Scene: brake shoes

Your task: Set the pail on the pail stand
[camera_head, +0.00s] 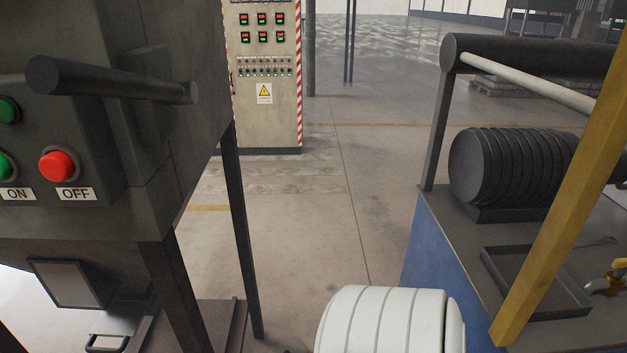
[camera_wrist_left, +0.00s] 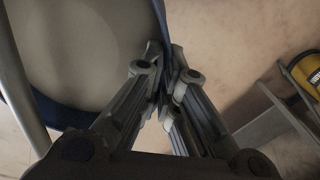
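In the left wrist view, a round pale vessel with a dark blue rim, which looks like the pail (camera_wrist_left: 85,45), fills the upper left. My left gripper (camera_wrist_left: 165,52) has its fingertips close together on the edge of this rim, and appears shut on it. The pale side lies left of the fingers and the floor to their right. The rest of the vessel is cut off by the frame. No pail or pail stand can be made out in the head view. My right gripper is in neither view.
A dark machine with red and green buttons (camera_head: 58,165) and legs stands at the left. A blue bench (camera_head: 430,240) with dark discs (camera_head: 515,165) and a yellow post (camera_head: 560,195) stands at the right. A yellow object (camera_wrist_left: 307,72) shows in the left wrist view.

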